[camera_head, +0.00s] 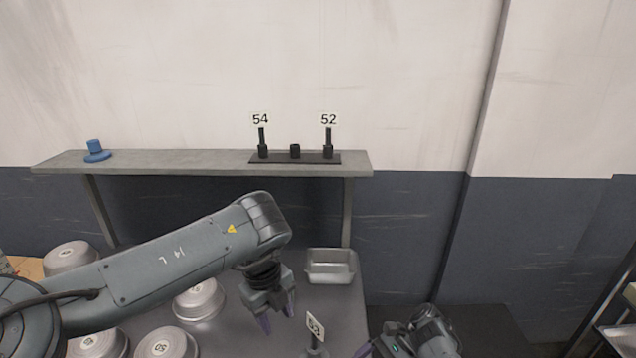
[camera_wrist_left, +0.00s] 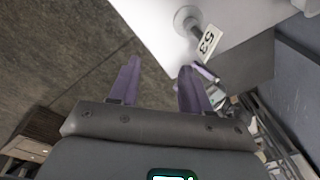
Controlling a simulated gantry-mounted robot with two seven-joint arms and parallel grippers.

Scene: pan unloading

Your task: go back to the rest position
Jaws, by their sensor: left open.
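My left gripper (camera_head: 278,315) is open and empty above the grey table, right of the pans. Its two purple fingers stand apart in the left wrist view (camera_wrist_left: 159,68), with nothing between them. A small stand with a card marked 53 (camera_head: 315,325) is to the right of the left gripper; it also shows beyond the fingers in the left wrist view (camera_wrist_left: 207,43). My right gripper (camera_head: 363,350) is at the bottom edge, mostly cut off, so its jaws cannot be judged.
Several round metal pans, one of them a pan (camera_head: 198,300) behind my left arm, sit on the table. An empty rectangular tin (camera_head: 331,266) stands at the back right. A shelf (camera_head: 200,163) holds a blue piece (camera_head: 96,152) and a black rack (camera_head: 295,158) with cards 54 and 52.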

